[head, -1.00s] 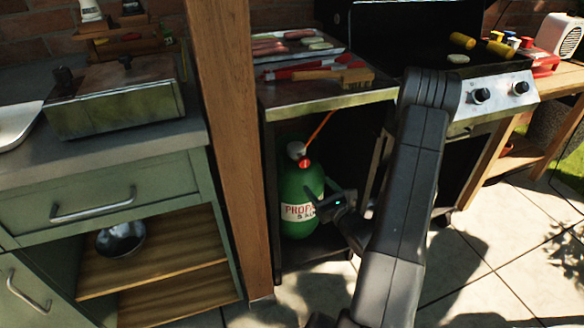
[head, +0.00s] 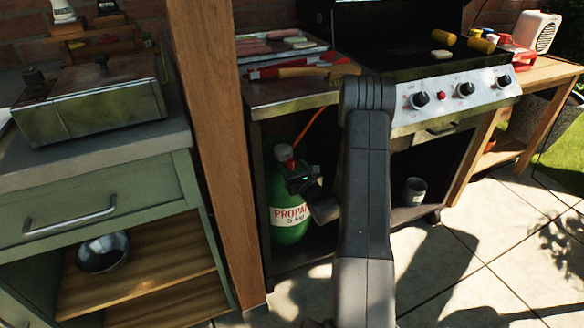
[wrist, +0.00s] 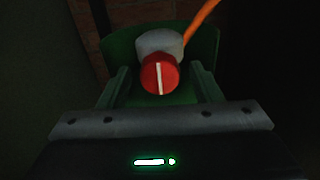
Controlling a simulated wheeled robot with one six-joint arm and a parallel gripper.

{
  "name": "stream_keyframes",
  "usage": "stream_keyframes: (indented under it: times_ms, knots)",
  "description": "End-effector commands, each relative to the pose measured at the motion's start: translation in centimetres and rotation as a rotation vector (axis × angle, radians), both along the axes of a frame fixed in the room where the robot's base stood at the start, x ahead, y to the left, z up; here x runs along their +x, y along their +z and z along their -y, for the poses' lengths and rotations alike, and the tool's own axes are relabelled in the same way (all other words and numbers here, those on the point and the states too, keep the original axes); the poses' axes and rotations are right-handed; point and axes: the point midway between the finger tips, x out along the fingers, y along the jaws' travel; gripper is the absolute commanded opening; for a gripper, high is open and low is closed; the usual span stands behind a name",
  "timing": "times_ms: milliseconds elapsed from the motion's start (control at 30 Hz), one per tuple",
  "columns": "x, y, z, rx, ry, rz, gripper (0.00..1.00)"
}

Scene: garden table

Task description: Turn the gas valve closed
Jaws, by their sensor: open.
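The gas valve is a red knob (wrist: 160,74) with a white line running nearly upright. It sits on a grey regulator (wrist: 158,42) on top of the green propane bottle (head: 291,238), inside the open cabinet under the grill. The red of the knob also shows in the head view (head: 290,165). My gripper (wrist: 162,80) is open, with one finger on each side below the knob and the knob between or just beyond the tips. Whether a finger touches it I cannot tell. In the head view my gripper (head: 293,180) is at the bottle's upper right.
An orange hose (wrist: 203,14) rises from the regulator. The cabinet wall and a wooden post (head: 205,150) stand close left of the bottle. The grill shelf (head: 285,95) is above. A grey cup (head: 415,191) stands in the grill's lower compartment, right of my arm.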

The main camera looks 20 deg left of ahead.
Motion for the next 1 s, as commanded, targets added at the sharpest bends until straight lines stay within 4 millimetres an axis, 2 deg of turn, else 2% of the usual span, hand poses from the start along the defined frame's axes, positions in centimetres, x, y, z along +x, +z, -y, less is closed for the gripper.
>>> stream_keyframes:
  times_ms: [167, 433, 600, 667, 1000]
  knots:
    - [0.70, 0.00, -0.81, 0.000, -0.001, 0.000, 0.58]
    - [0.76, 0.03, -0.88, 0.000, -0.001, 0.000, 0.58]
    - [0.75, 0.03, -0.87, 0.000, -0.001, 0.000, 0.25]
    - [0.75, 0.02, -0.86, 0.000, -0.001, 0.000, 0.15]
    - [0.73, -0.01, -0.86, 0.029, 0.000, -0.034, 0.15]
